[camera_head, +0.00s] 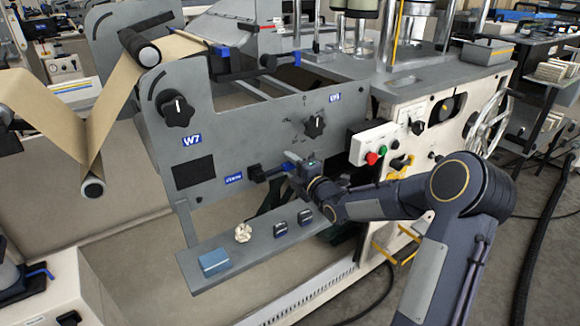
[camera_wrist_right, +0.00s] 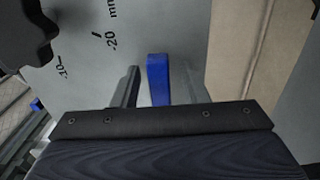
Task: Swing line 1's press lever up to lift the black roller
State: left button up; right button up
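A lever with a black pivot block (camera_head: 256,174) and a blue handle (camera_head: 273,171) sticks out to the right, low on the grey side plate (camera_head: 215,125) of the machine. My right gripper (camera_head: 294,166) is at the handle's right end. In the right wrist view the blue handle (camera_wrist_right: 158,80) stands between the two fingers of my right gripper (camera_wrist_right: 160,88), which are open with a gap on each side. A black roller (camera_head: 139,47) shows at the upper left beside the brown paper web. I cannot tell whether this lever moves it. My left gripper is out of view.
A control box (camera_head: 372,143) with red and green buttons is just right of my gripper. Black knobs (camera_head: 314,125) project above.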

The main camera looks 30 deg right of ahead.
jog(key=shift+w, duration=0.15)
grip_shut()
dwell(0.4)
